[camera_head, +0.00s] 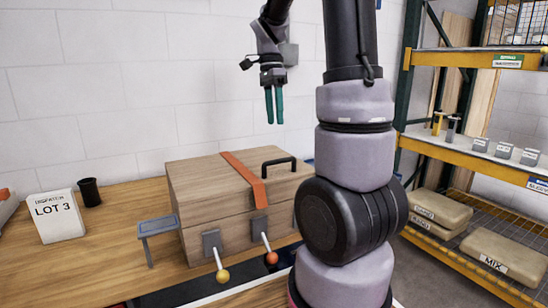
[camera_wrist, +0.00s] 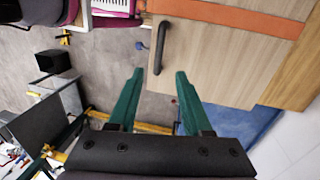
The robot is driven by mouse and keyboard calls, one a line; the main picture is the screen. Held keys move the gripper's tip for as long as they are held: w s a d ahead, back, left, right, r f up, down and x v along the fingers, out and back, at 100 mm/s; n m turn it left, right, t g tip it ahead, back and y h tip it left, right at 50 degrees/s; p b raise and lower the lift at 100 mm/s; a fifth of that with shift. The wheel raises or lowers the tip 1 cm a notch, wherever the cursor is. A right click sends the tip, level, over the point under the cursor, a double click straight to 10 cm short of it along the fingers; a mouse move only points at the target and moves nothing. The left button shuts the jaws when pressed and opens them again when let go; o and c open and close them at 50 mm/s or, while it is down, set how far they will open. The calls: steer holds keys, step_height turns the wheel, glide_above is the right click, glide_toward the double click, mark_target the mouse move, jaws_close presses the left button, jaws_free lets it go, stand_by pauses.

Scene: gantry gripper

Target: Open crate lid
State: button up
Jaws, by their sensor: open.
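The wooden crate (camera_head: 210,236) stands on the workbench with its lid (camera_head: 200,175) closed. An orange strap (camera_head: 243,178) crosses the lid, and a black handle (camera_head: 279,162) is on its right part. Two grey latches on the front have levers angled downward, one with a yellow knob (camera_head: 222,276) and one with an orange knob (camera_head: 271,258). My gripper (camera_head: 274,120) is open and empty, above the back right of the crate, fingers down. Nothing touches the fingers.
A small blue-topped stand (camera_head: 158,226) is beside the crate's left front. A LOT 3 sign (camera_head: 57,217) and a black cup (camera_head: 90,192) stand at the bench's left. A shelving rack (camera_head: 470,158) with bags stands right. The white wall is behind; air above the lid is free.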

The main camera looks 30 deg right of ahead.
steer(key=f, duration=0.3)
steer(key=s+f, duration=0.1)
steer(key=f, duration=0.3)
steer(key=s+f, duration=0.1)
steer(key=f, duration=0.3)
steer(key=shift+d, duration=0.1)
steer(key=shift+c, duration=0.3)
jaws_close()
stand_by(0.9)
